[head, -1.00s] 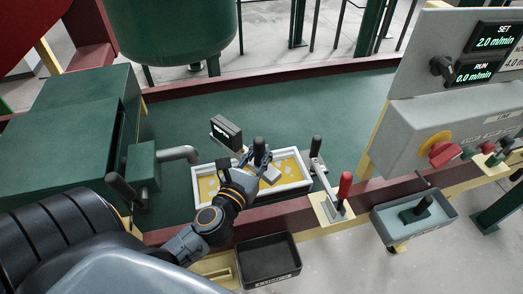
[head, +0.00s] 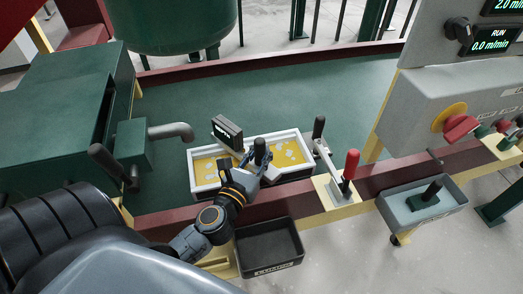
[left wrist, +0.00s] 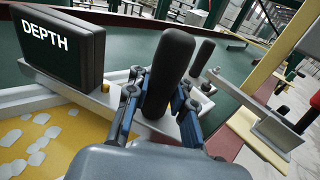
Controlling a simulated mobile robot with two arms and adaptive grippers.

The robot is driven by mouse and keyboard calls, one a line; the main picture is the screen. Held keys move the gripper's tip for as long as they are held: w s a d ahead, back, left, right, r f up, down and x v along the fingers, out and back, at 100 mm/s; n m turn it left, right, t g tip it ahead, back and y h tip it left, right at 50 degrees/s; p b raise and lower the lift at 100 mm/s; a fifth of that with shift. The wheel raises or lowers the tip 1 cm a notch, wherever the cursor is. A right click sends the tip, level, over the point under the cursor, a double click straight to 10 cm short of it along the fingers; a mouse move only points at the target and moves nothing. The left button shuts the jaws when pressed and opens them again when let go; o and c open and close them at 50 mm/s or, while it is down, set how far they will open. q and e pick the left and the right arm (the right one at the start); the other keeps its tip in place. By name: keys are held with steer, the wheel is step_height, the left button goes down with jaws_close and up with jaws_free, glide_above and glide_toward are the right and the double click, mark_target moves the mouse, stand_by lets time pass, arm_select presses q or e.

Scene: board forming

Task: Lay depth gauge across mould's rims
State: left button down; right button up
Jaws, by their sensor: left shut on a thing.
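The depth gauge has a dark display box (head: 227,131), a grey bar (left wrist: 80,95) and an upright black handle (head: 260,147). In the left wrist view the box (left wrist: 62,40) reads DEPTH. My left gripper (head: 257,162) is shut on the handle (left wrist: 172,62), with a finger on each side of it. The gauge is over the mould (head: 192,172), a white-rimmed tray holding a yellow layer with pale chips. I cannot tell whether the bar touches the rims; the gripper and wrist hide part of it. My right gripper is not in view.
A clamp lever with a red grip (head: 350,164) stands right of the mould. A curved pipe (head: 172,132) is at its left. A black bin (head: 268,248) is in front, and a grey tray (head: 425,207) with a black-handled tool is at right. The green belt (head: 290,95) behind is clear.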

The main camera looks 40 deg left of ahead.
arm_select(q)
steer(key=shift+f, duration=0.2)
stand_by(0.5)
steer(key=c, duration=0.7)
jaws_free()
steer(key=shift+f, duration=0.15)
steer(key=shift+s, duration=0.15)
steer(key=s, duration=0.4)
steer(key=s+d, duration=0.1)
steer(key=s, duration=0.2)
steer(key=s+d, duration=0.1)
steer(key=s, duration=0.3)
steer(key=shift+s, duration=0.35)
